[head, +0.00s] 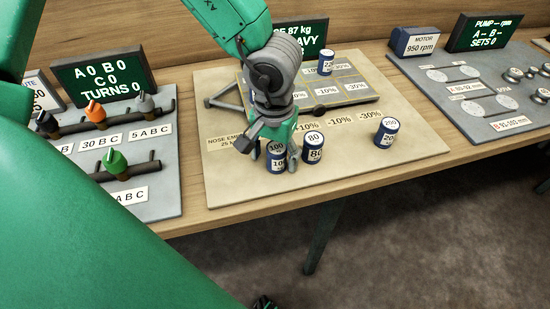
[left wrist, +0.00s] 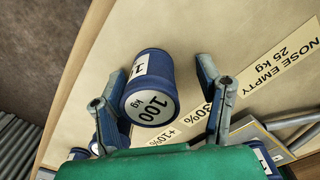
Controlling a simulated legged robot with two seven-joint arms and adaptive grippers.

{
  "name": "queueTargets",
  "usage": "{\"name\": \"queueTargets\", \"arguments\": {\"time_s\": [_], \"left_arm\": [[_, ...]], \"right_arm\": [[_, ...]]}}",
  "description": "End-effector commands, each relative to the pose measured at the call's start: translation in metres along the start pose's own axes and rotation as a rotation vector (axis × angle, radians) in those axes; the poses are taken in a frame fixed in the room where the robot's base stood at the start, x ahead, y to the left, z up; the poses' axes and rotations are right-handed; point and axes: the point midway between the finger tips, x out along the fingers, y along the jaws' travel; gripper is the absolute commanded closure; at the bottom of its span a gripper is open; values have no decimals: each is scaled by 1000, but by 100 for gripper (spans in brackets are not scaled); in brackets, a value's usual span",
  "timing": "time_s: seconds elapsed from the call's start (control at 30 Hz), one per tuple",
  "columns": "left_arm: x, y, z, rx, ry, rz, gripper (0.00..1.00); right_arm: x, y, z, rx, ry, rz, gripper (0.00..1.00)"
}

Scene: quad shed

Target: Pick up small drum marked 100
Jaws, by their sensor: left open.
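The small blue drum marked 100 (head: 276,158) stands on the beige board with a white label band. My left gripper (head: 268,150) reaches down over it from above, with its fingers spread at the drum's sides. In the left wrist view the drum (left wrist: 152,88) lies between the two open fingers (left wrist: 162,80), closer to the left finger. Its pale top reads 100 kg. I cannot tell whether a finger touches it. My right gripper is not in view.
A drum marked 80 (head: 313,147) stands close to the right of the gripper. A drum marked 200 (head: 387,132) stands further right, and another drum (head: 326,62) is on the raised plate behind. A valve panel (head: 150,205) is at left; the board's front right is clear.

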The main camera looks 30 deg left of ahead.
Motion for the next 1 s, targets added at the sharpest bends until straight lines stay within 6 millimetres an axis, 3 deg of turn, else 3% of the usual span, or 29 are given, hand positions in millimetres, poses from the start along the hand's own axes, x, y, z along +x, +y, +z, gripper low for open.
{"name": "queueTargets", "arguments": {"time_s": [0.23, 0.27, 0.4, 0.43, 0.77, 1.0], "left_arm": [[1, 2, 0, 1, 2, -2, 40], [1, 2, 0, 1, 2, -2, 44], [2, 0, 0, 1, 1, 0, 93], [2, 0, 0, 1, 1, 0, 96], [-2, 0, 0, 0, 1, 1, 95], [-46, 1, -1, -1, 5, 5, 95]], "right_arm": [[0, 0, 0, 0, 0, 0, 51], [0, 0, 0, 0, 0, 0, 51], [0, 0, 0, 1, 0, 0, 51], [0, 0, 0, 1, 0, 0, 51], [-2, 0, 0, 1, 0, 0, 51], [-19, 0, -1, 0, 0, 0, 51]]}}
